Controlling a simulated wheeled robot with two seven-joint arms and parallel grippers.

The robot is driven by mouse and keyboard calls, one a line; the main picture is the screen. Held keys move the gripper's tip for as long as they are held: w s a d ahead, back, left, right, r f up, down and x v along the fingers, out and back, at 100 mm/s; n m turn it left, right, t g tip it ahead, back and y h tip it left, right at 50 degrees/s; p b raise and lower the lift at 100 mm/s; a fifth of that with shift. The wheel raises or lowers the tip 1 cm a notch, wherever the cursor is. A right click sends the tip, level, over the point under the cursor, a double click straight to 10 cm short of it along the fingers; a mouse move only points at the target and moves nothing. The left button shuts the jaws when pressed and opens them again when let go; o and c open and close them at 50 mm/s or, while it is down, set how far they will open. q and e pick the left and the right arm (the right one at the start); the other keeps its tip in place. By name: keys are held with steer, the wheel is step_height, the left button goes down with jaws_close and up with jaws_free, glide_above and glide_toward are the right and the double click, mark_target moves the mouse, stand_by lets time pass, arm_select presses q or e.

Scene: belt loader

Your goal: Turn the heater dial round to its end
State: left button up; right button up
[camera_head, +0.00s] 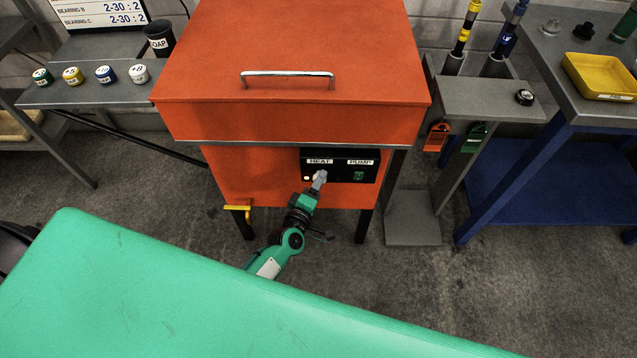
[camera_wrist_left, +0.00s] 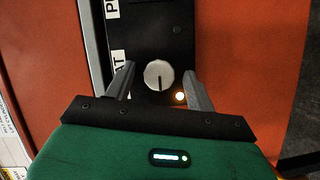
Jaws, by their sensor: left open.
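The heater dial is a round pale knob (camera_wrist_left: 159,75) with a dark pointer line, on a black control panel (camera_head: 342,166) on the front of the orange machine. In the wrist view the line runs from the knob's middle down toward my gripper. My left gripper (camera_head: 320,176) is at the HEAT side of the panel. In the wrist view its two fingers (camera_wrist_left: 158,84) stand open, one on each side of the knob, with gaps between. In the head view the gripper mostly hides the dial. A small lit lamp (camera_wrist_left: 180,96) glows beside the knob. My right gripper is not seen.
The orange machine (camera_head: 290,50) has a lid with a metal handle (camera_head: 288,74). A green switch (camera_head: 359,176) sits under the PUMP label. A yellow lever (camera_head: 238,209) sticks out low on the left. A grey stand (camera_head: 490,100) is close on the right.

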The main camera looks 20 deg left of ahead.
arm_select(q)
steer(key=s+a+r, duration=0.1)
steer(key=s, duration=1.2)
steer(key=shift+a, duration=0.15)
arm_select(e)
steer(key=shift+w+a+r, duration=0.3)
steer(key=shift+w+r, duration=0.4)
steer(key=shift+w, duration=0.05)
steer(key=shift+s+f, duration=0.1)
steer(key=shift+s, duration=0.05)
